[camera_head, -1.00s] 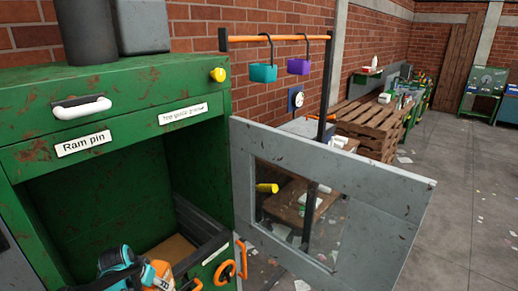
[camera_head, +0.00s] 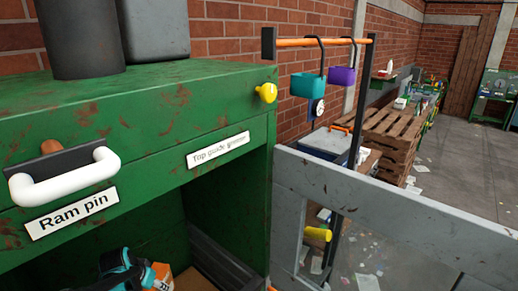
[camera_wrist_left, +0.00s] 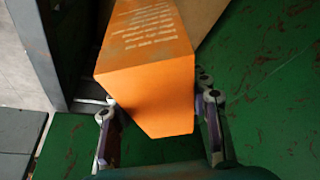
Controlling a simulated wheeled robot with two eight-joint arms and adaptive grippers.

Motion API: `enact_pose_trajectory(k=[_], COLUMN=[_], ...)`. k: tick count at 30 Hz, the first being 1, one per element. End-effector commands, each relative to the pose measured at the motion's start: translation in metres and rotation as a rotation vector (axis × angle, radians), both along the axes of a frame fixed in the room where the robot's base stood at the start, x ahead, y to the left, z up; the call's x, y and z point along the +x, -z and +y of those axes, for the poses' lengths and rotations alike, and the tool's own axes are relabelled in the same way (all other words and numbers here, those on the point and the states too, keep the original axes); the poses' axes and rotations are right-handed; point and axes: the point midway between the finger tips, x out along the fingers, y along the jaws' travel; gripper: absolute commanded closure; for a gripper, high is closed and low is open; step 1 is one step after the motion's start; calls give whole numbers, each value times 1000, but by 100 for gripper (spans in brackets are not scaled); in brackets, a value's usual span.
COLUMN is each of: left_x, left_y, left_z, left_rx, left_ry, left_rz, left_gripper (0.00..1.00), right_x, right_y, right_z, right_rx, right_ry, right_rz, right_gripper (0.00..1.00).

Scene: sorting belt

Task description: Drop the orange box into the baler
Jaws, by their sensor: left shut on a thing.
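The orange box (camera_wrist_left: 150,90) is between the fingers of my left gripper (camera_wrist_left: 160,125) in the left wrist view, with pale printed lines on one face. In the head view my left gripper (camera_head: 128,270) is at the bottom edge, with a small part of the orange box (camera_head: 162,274) beside it. The gripper is shut on the box. Both are at the opening of the green baler (camera_head: 160,120), below its "Ram pin" label. The baler's grey door (camera_head: 400,220) stands open to the right. My right gripper is out of view.
A white handle (camera_head: 65,185) and a yellow knob (camera_head: 266,92) stick out of the baler's front. Teal (camera_head: 307,86) and purple (camera_head: 341,76) bins hang from an orange rail behind the door. Wooden pallets (camera_head: 395,128) stand further back; the floor at right is mostly open.

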Motion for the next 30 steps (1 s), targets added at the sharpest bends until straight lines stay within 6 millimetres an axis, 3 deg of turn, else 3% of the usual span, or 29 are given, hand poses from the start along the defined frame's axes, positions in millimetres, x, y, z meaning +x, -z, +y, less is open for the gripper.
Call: enact_pose_trajectory(k=[17,27,28,30], left_x=[0,0,0,0], left_y=[56,59,59,59], left_z=[0,0,0,0], left_rx=[0,0,0,0], left_ry=[0,0,0,0], left_rz=[0,0,0,0], left_gripper=[69,69,48,30], right_x=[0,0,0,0], right_y=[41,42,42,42], right_z=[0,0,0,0], right_rx=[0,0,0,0], right_ry=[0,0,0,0], right_rz=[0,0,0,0], right_gripper=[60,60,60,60])
